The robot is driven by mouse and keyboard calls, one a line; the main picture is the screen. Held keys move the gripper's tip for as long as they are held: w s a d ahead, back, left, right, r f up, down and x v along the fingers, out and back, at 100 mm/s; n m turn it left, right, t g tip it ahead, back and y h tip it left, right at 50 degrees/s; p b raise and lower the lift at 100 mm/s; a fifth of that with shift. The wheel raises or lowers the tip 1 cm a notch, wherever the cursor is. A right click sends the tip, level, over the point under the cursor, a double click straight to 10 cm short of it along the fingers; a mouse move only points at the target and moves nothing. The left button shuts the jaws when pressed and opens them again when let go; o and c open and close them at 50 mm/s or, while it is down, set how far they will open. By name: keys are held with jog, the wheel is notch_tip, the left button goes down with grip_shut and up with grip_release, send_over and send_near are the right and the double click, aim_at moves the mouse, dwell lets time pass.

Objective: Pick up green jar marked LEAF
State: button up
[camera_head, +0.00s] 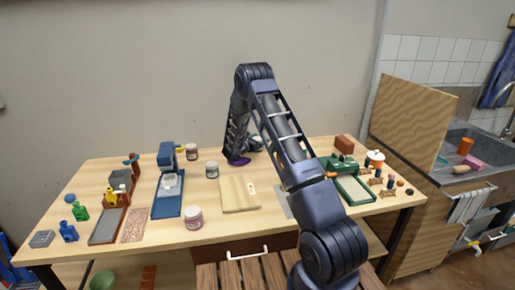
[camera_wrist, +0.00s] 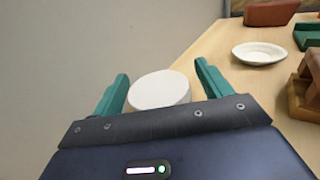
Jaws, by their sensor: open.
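In the wrist view my gripper (camera_wrist: 162,70) is open, with its two teal fingers apart. A round white lid or disc (camera_wrist: 160,90) lies between and just beyond the fingers, and its lower part is hidden by the gripper body. No green side or LEAF mark shows on it, so I cannot tell whether it tops the green jar. In the head view my arm reaches to the back of the table, and the fingers are hard to make out there. No jar clearly marked LEAF shows; small jars stand left of the arm: a brown one (camera_head: 191,152), a dark one (camera_head: 212,170) and a pink one (camera_head: 194,218).
A wooden board (camera_head: 238,194) lies mid-table. A blue stand (camera_head: 168,190) and small bottles (camera_head: 68,231) are at left. A green-framed tray (camera_head: 352,188) and a white lidded pot (camera_head: 375,158) are at right. A white saucer (camera_wrist: 258,53) shows right of the fingers.

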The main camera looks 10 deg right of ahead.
jog(key=c, duration=1.3)
jog(key=shift+o, duration=0.2)
